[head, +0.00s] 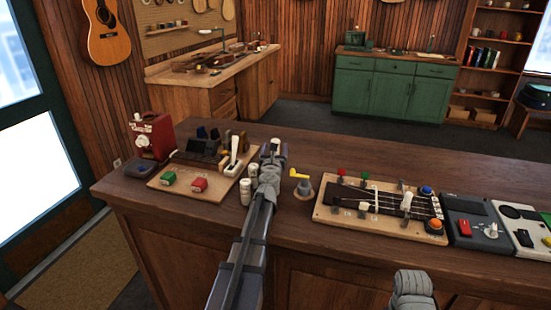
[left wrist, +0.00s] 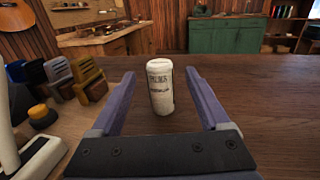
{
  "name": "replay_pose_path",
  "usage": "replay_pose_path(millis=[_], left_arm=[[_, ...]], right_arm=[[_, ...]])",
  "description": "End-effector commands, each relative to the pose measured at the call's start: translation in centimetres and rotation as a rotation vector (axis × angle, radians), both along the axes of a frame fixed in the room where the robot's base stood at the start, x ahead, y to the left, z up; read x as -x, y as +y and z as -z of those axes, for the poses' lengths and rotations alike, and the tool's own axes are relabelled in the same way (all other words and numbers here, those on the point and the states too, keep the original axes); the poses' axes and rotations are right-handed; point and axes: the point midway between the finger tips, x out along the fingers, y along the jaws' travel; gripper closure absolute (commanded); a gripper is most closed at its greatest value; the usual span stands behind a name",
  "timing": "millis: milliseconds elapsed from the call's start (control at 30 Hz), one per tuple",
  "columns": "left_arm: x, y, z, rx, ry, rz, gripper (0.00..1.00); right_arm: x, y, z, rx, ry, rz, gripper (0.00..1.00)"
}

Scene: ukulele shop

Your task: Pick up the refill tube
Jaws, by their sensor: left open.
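The refill tube (left wrist: 161,90), a white upright cylinder with dark lettering, stands on the wooden counter in the left wrist view. My left gripper (left wrist: 160,73) is open, with one finger on each side of the tube and visible gaps between fingers and tube. In the head view my left gripper (head: 272,152) reaches over the counter from below, and the wrist hides most of what lies between its fingers. Part of my right arm shows at the bottom right of the head view; its fingers cannot be made out.
A white cylinder (head: 246,192) stands left of my left arm. A wooden board with green and red blocks (head: 199,184) and a red machine (head: 153,137) are further left. A yellow-topped grey piece (head: 303,187) and a stringed board (head: 375,225) are right. The counter (head: 345,150) behind is clear.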

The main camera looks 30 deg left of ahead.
Motion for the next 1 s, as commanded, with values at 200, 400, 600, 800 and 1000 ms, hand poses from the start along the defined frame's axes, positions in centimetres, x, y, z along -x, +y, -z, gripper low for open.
replay_pose_path(millis=[200, 400, 600, 800, 1000], left_arm=[[-0.8, 0.4, -0.3, 0.0, 0.0, 0.0, 0.21], [-2.5, 1.2, -0.3, 0.0, 0.0, 0.0, 0.21], [-5.5, 2.7, -0.3, 0.0, 0.0, 0.0, 0.21], [-6.4, 3.1, -0.3, 0.0, 0.0, 0.0, 0.21], [-6.3, 3.1, -0.3, 0.0, 0.0, 0.0, 0.27]], right_arm=[[0.0, 0.0, -0.3, 0.0, 0.0, 0.0, 0.54], [0.0, 0.0, -0.3, 0.0, 0.0, 0.0, 0.54], [0.0, 0.0, -0.3, 0.0, 0.0, 0.0, 0.54], [0.0, 0.0, -0.3, 0.0, 0.0, 0.0, 0.54], [0.0, 0.0, -0.3, 0.0, 0.0, 0.0, 0.54]])
